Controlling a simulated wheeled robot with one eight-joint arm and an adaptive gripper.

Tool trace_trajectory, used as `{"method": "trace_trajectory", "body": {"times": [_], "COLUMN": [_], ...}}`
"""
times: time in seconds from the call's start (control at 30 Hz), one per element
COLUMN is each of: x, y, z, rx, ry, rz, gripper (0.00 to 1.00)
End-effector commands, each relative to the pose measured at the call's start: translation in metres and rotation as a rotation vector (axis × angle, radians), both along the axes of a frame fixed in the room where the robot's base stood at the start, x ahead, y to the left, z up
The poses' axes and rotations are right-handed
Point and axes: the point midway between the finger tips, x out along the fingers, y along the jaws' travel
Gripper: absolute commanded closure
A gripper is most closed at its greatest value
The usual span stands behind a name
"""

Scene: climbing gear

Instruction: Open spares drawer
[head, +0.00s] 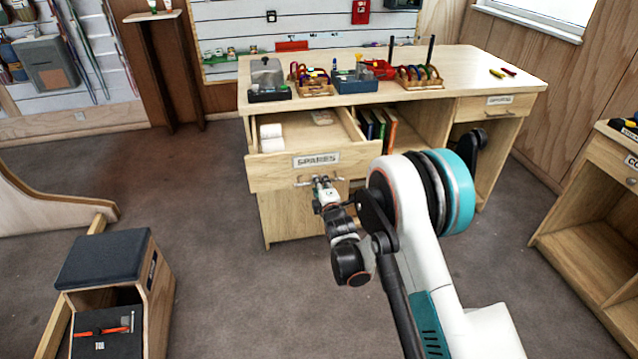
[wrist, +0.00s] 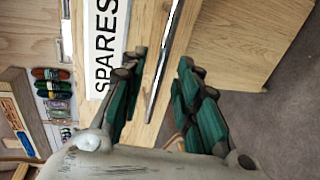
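The spares drawer (head: 272,178) is pulled well out of the wooden workbench, and its inside shows from above. Its front carries a SPARES label (head: 316,160), which also shows sideways in the wrist view (wrist: 105,45). A metal bar handle (wrist: 166,62) runs across the drawer front below the label. My gripper (head: 319,181) is at this handle. In the wrist view, its two green-padded fingers (wrist: 164,68) stand apart on either side of the bar, with gaps visible. Part of the handle is hidden behind the gripper in the head view.
White items (head: 271,137) lie in the drawer. The workbench top (head: 470,65) holds several gear racks and boxes. A smaller labelled drawer (head: 497,104) is at the right. A padded box (head: 105,258) stands at lower left and a cabinet (head: 600,165) at right. Carpet between is clear.

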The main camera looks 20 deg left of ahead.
Motion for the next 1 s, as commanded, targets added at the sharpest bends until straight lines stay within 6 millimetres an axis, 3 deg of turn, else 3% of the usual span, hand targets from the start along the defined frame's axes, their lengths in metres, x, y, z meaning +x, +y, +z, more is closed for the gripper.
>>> {"method": "trace_trajectory", "body": {"times": [0.2, 0.43, 1.0], "x": [-0.039, -0.066, -0.073], "y": [-0.024, -0.040, -0.045], "z": [0.009, 0.015, 0.017], "rx": [0.000, 0.000, 0.000], "ry": [0.000, 0.000, 0.000], "rz": [0.000, 0.000, 0.000], "gripper": [0.71, 0.71, 0.71]}}
